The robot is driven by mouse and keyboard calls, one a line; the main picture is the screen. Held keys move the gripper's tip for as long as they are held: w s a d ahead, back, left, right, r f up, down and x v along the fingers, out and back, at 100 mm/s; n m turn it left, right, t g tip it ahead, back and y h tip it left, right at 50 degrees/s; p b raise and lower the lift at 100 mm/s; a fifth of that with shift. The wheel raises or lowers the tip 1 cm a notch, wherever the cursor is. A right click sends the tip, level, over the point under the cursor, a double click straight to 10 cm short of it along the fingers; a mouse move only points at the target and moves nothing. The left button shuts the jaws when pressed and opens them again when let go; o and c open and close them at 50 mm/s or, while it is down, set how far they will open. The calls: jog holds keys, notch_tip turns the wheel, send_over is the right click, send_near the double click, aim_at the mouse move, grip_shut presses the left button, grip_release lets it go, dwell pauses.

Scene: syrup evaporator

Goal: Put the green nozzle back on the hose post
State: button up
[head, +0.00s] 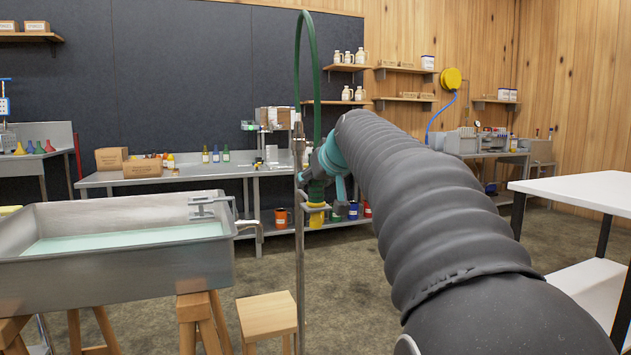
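The hose post (299,250) is a thin upright metal post in the middle of the head view. A green hose (298,60) arches from beside the post's top down to my gripper. The green nozzle (317,190) is upright just right of the post, under the hose's end, close to a small bracket on the post. I cannot tell whether it sits in the bracket. My gripper (316,174), with teal parts, is at the nozzle's upper part. The arm and gripper body partly hide the fingers, so their closure on the nozzle is unclear.
A metal evaporator pan (120,268) with pale liquid stands at left on wooden legs. A wooden stool (267,314) is near the post's foot. A steel bench (200,175) with bottles and boxes runs behind. A white table (590,183) is at right.

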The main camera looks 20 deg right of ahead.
dwell(0.3)
jog(key=v, duration=1.2)
jog(key=s+a+f+m+g, duration=0.15)
jog(key=s+f, duration=0.25)
jog(key=f, duration=0.6)
jog(key=s+a+f+m+g, duration=0.1)
jog(key=s+f+m+g, duration=0.15)
jog(key=f, duration=0.65)
jog(key=s+a+f+n+g+p, duration=0.1)
jog(key=s+a+f+n, duration=0.1)
jog(key=s+a+f, duration=0.4)
jog(key=s+a+f+n+g+p, duration=0.1)
jog(key=s+a+f+n, duration=0.1)
jog(key=s+a+f, duration=0.4)
jog(key=s+f, duration=0.3)
jog(key=s, duration=0.3)
